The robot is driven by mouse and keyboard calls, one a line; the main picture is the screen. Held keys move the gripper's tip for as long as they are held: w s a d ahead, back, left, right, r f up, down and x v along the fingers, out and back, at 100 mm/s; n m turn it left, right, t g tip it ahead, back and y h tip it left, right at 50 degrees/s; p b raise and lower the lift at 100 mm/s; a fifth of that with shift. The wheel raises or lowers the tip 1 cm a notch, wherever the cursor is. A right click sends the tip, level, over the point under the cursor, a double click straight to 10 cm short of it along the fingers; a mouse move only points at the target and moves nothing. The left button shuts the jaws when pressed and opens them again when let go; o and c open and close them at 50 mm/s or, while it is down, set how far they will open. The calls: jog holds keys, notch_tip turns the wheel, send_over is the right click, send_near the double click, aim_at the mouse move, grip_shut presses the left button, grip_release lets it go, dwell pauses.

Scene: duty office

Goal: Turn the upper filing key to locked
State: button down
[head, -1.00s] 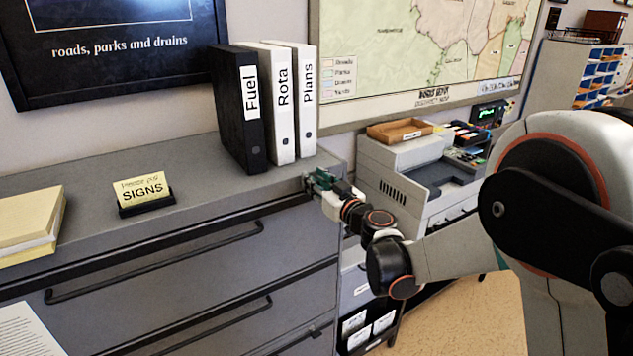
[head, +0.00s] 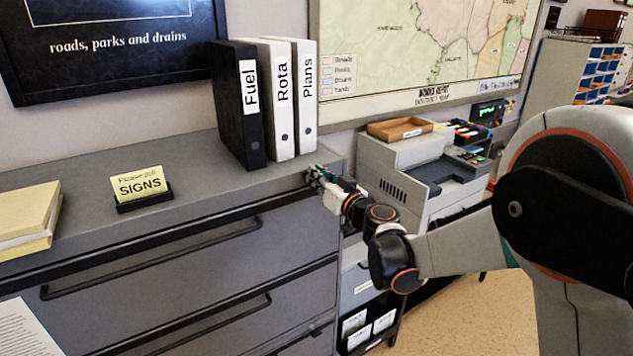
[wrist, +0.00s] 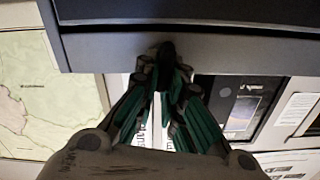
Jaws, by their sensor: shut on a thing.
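The grey filing cabinet (head: 120,240) has its upper right front corner at my gripper (head: 320,180). In the wrist view my gripper (wrist: 166,75) has its green-sided fingers drawn together on a small dark key (wrist: 167,50) at the cabinet's top front strip. The fingers cover most of the key, so its exact angle and any lock marking cannot be made out. In the head view the key is hidden behind the fingers.
Fuel, Rota and Plans binders (head: 280,100) stand on the cabinet top just behind my gripper. Drawer handles (head: 150,260) stick out below. A printer (head: 400,180) stands to the right.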

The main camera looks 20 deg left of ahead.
jog(key=shift+w+d+f+m+b, duration=0.25)
jog(key=shift+m+b, duration=0.85)
jog(key=shift+m, duration=1.45)
jog(key=shift+w+d+f+m+b, duration=0.1)
jog(key=shift+f+m+b, duration=0.2)
jog(key=shift+m+b, duration=1.55)
jog(key=shift+w+d+f+m+b, duration=0.2)
jog(key=shift+f+m+b, duration=0.15)
jog(key=shift+m, duration=2.95)
jog(key=c, duration=1.7)
grip_release()
jog(key=v, duration=1.2)
